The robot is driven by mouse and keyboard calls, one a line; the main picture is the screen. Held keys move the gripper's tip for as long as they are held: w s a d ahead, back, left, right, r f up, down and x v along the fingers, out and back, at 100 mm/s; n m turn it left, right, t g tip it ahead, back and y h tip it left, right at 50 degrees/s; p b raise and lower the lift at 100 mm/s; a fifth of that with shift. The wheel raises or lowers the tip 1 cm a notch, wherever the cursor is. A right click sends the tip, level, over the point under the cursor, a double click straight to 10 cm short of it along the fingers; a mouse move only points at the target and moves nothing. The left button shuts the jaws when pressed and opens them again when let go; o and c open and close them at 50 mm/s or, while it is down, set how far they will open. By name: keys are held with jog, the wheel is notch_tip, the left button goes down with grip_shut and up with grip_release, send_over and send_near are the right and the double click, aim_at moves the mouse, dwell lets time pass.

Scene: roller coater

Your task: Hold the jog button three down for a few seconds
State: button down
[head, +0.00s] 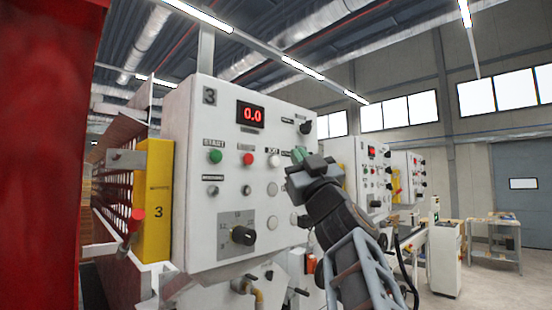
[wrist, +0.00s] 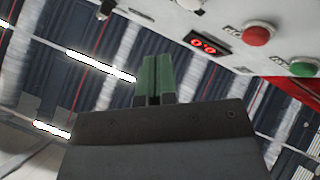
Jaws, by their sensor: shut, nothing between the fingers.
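The control panel marked 3 (head: 200,225) faces me in the head view. Its jog button (head: 272,160) is a small pale round button under a label that seems to read JOG, right of the red button. My gripper (head: 299,154) is just right of the jog button in the picture, with green fingertips shut and empty. The gap to the panel is hard to judge. In the wrist view my gripper's green fingers (wrist: 156,78) are together, and the panel (wrist: 240,12) crosses the top, tilted.
A green start button (head: 215,156), red button (head: 248,159) and black rotary knob (head: 243,235) share the panel. The red display (head: 252,115) reads 0.0. A yellow post (head: 157,200) stands left. More panels (head: 372,180) stand behind on the right.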

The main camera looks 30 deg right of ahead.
aim_at(275, 161)
jog(key=shift+w+a+b, duration=0.15)
jog(key=shift+w+b, duration=0.35)
jog(key=shift+w, duration=0.25)
jog(key=shift+w+a+b, duration=0.15)
jog(key=shift+w+b, duration=0.3)
jog(key=shift+w, duration=0.3)
jog(key=shift+w, duration=0.1)
dwell(1.1)
jog(key=shift+w+b, duration=0.3)
jog(key=shift+b, duration=0.3)
